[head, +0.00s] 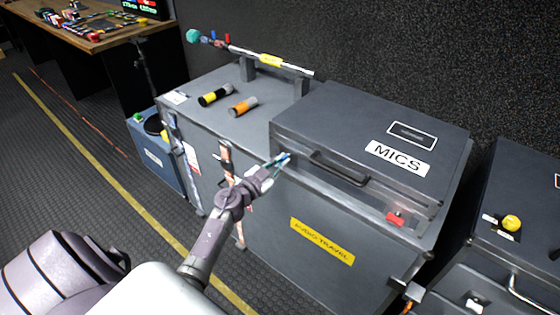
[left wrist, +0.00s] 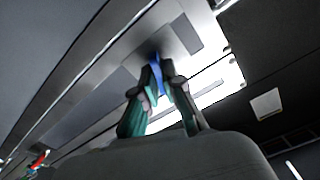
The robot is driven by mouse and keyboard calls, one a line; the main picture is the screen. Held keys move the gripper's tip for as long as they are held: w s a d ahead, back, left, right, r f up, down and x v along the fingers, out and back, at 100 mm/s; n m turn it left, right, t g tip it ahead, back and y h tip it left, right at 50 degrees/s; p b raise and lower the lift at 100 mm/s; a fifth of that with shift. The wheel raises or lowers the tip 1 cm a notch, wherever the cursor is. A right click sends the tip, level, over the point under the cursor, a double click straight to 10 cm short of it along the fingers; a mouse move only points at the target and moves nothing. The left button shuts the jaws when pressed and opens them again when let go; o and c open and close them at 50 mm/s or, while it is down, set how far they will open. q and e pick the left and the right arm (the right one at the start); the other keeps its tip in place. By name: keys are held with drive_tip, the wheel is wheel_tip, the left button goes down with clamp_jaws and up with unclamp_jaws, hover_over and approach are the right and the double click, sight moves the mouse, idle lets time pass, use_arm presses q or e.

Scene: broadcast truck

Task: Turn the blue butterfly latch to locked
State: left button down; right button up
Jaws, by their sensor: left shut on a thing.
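The blue butterfly latch (head: 285,157) is on the front of the grey case, near the left end of the lid labelled MICS (head: 345,118). My left gripper (head: 276,163) is shut on it, and the fingers hide most of it in the head view. In the left wrist view the blue latch wing (left wrist: 156,76) shows between the two fingertips of the left gripper (left wrist: 160,88), against a pale metal plate. Its exact turn angle is hard to tell. My right gripper is not in view.
A red latch (head: 396,218) is at the right end of the lid front, with a dark handle (head: 338,169) between. Two microphones (head: 243,106) lie on the case top at left. Another case (head: 520,200) stands at right. The floor (head: 90,165) at left is clear.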

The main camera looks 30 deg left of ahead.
use_arm(q)
drive_tip(key=m, duration=0.6)
drive_tip(key=shift+w+r+m, duration=0.1)
drive_tip(key=shift+r+m, duration=0.15)
drive_tip(key=shift+m, duration=0.05)
drive_tip(key=shift+d+m+b, duration=0.1)
drive_tip(key=shift+m+b, duration=1.05)
drive_tip(key=shift+m, duration=2.55)
